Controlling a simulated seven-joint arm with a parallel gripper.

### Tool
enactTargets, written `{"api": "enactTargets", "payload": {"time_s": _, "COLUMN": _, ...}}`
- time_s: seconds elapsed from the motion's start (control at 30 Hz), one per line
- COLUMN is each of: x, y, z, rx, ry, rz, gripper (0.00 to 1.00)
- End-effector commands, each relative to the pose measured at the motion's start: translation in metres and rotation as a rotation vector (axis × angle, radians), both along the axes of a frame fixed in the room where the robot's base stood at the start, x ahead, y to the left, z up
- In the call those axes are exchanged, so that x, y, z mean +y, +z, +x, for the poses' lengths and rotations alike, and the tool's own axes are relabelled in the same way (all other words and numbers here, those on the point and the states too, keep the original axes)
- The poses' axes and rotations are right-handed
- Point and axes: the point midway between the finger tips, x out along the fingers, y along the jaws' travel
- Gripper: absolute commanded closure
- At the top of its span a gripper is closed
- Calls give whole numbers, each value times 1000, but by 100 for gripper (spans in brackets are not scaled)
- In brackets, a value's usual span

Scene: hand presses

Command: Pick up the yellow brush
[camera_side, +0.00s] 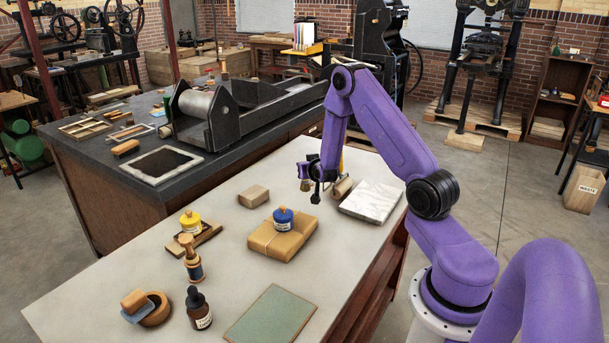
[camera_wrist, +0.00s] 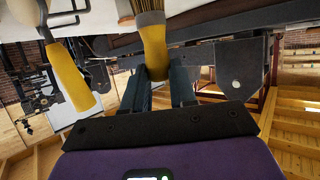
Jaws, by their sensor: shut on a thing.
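In the wrist view, a yellow brush (camera_wrist: 153,45) with pale brown bristles at the top edge sits between the two dark fingers of my gripper (camera_wrist: 162,85). The gripper is shut on its yellow handle, and the bristle end sticks out beyond the fingertips. In the side view, my gripper (camera_side: 317,188) is above the far right part of the pale table, beyond the brown parcel. The brush is hard to make out in that view.
A second yellow handle-like thing (camera_wrist: 72,78) is left of the gripper in the wrist view. A wrapped parcel (camera_side: 272,247) bears a blue-lidded jar (camera_side: 283,219). A marble slab (camera_side: 371,202) lies to the right. A wooden block (camera_side: 253,196) lies left.

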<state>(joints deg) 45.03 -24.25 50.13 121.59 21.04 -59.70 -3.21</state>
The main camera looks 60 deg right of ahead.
Motion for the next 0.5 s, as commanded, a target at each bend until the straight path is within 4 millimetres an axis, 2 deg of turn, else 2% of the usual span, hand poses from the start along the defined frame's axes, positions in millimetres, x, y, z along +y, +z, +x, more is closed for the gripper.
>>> {"api": "enactTargets", "payload": {"time_s": 0.03, "x": 4, "y": 12, "z": -6, "rx": -5, "ry": 1, "rz": -2, "gripper": 100}}
{"api": "enactTargets", "payload": {"time_s": 0.2, "x": 16, "y": 39, "z": -26, "rx": -4, "ry": 0, "rz": -3, "gripper": 100}}
{"api": "enactTargets", "payload": {"time_s": 0.5, "x": 41, "y": 60, "z": -66, "rx": -2, "ry": 0, "rz": -1, "gripper": 100}}
